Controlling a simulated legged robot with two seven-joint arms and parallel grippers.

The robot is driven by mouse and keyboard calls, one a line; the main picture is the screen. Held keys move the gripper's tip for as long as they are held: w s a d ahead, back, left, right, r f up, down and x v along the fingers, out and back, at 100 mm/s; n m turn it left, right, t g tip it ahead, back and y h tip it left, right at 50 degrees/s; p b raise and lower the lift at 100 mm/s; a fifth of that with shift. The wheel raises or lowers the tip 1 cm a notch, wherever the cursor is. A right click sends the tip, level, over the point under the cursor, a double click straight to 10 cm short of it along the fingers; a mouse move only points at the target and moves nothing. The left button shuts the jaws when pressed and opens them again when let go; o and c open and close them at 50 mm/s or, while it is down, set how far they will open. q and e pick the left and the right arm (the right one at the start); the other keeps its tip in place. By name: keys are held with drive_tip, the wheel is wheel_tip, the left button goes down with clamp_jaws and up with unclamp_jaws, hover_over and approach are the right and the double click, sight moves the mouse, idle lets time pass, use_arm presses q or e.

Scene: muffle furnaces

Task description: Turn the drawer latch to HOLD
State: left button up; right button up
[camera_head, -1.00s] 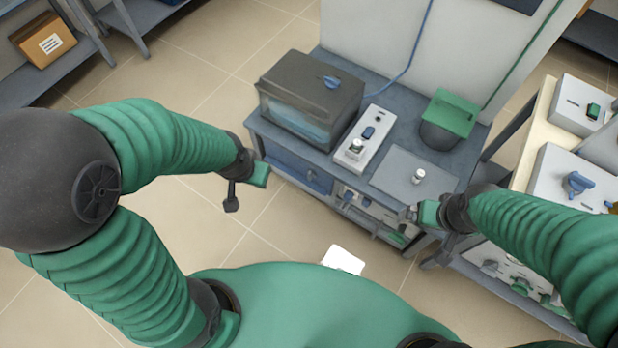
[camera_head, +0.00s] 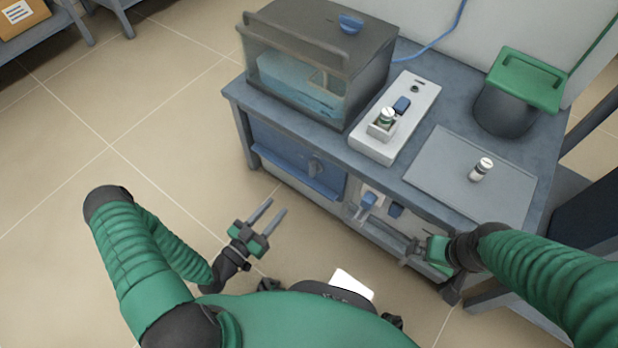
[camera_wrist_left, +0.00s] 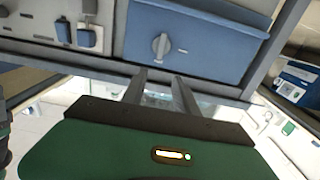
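The drawer latch (camera_head: 314,166) is a small grey knob on the front of the blue drawer (camera_head: 275,158) under the bench top. It also shows in the left wrist view (camera_wrist_left: 161,46), its raised bar roughly upright, with a small pale mark to its right. My left gripper (camera_head: 272,211) is open and empty, in front of and below the drawer, its two fingers pointing toward it. In the left wrist view its fingertips (camera_wrist_left: 160,78) are apart, just below the latch and not touching it. My right gripper (camera_head: 408,257) is by the bench's lower right front; its fingers are unclear.
A glass-fronted chamber (camera_head: 320,70), a white switch box (camera_head: 408,118), a grey plate (camera_head: 450,180) with a small vial, and a green-lidded dark pot (camera_head: 508,110) stand on the bench. Switches (camera_head: 369,203) sit right of the drawer. Floor at left is open.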

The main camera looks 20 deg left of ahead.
use_arm(q)
drive_tip(key=b+x, duration=0.7)
drive_tip(key=x, duration=0.9)
drive_tip(key=shift+w, duration=0.25)
drive_tip(key=shift+d, duration=0.1)
clamp_jaws()
